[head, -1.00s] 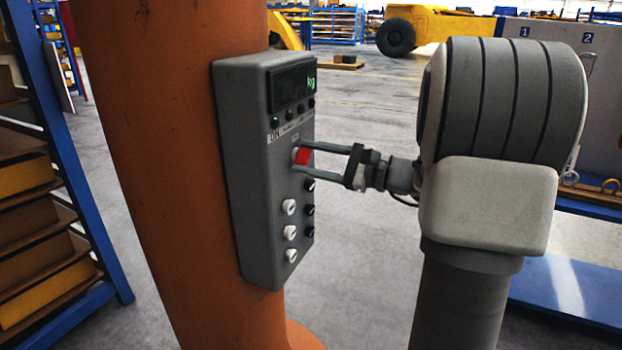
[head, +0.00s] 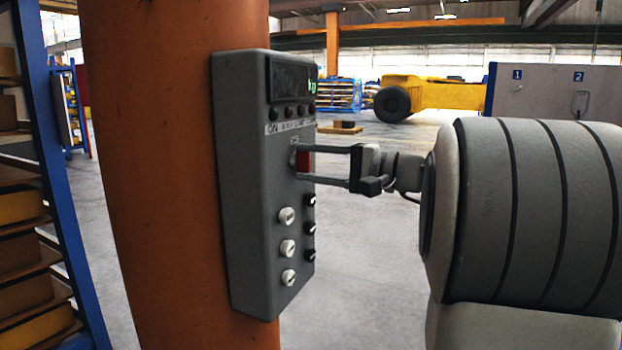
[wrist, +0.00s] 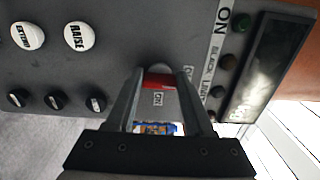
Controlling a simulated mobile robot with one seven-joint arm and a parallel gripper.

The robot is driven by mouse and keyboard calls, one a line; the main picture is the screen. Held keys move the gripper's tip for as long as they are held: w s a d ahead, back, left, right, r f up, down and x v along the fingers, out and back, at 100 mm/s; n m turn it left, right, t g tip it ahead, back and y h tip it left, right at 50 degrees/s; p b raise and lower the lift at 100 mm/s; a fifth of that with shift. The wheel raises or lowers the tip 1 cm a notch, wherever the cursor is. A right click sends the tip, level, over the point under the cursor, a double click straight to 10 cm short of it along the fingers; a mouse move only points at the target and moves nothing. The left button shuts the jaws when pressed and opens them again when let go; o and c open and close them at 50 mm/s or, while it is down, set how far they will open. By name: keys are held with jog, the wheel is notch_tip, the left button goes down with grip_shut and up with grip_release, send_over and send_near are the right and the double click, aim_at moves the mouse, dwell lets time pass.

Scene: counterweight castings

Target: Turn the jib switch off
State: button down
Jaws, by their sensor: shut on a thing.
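The grey control box (head: 250,190) is fixed to an orange column. The jib switch (head: 303,161) is a red rocker on its front, below the row of small lamps. My gripper (head: 318,163) reaches in from the right, with one finger above and one below the red switch. In the wrist view the red switch (wrist: 159,81) lies between the two fingertips of my gripper (wrist: 160,84), which are shut on it. A small label beside it in that view is too small to read surely. The switch's tilt is partly hidden by the fingers.
White buttons (head: 288,248) and black knobs (head: 310,228) sit below the switch. A display (head: 292,82) with green characters is at the top of the box. A blue-framed rack (head: 62,200) stands at left. A yellow vehicle (head: 440,95) stands far behind on open floor.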

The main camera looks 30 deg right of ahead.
jog(key=shift+n, duration=0.3)
jog(key=shift+c, duration=1.4)
grip_release()
jog(key=shift+s+d, duration=0.1)
jog(key=p+v, duration=0.1)
jog(key=v, duration=1.6)
jog(key=shift+p, duration=0.35)
